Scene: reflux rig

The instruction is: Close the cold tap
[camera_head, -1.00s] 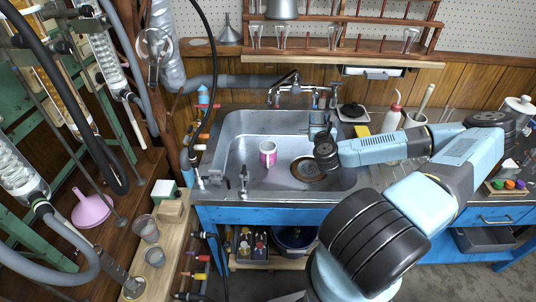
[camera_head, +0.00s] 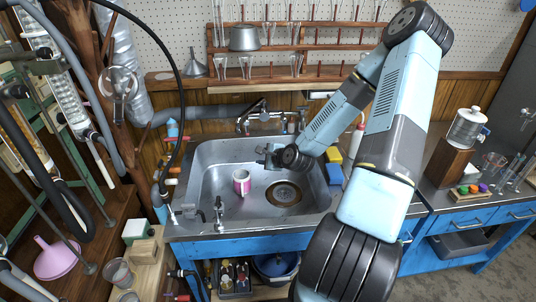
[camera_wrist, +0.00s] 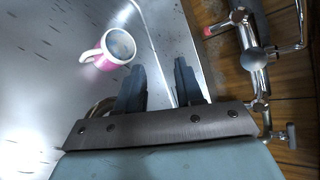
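The chrome faucet (camera_head: 262,113) stands on the back edge of the sink (camera_head: 205,180), with a tap at each side. In the wrist view, one tap (camera_wrist: 222,25) has a red-tipped handle. The other tap (camera_wrist: 290,136), lower right, shows no clear colour mark; I take it as the cold tap, but cannot tell how far it is turned. My gripper (camera_head: 270,155) hangs over the back of the sink, in front of the faucet and apart from it. The wrist view shows its two fingers (camera_wrist: 160,75) parted with nothing between them.
A pink and white mug (camera_head: 241,182) stands in the sink, left of the drain (camera_head: 284,194); it also shows in the wrist view (camera_wrist: 112,48). A yellow sponge (camera_head: 333,155) lies right of the sink. A glassware shelf (camera_head: 275,85) hangs above. Hoses crowd the left side.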

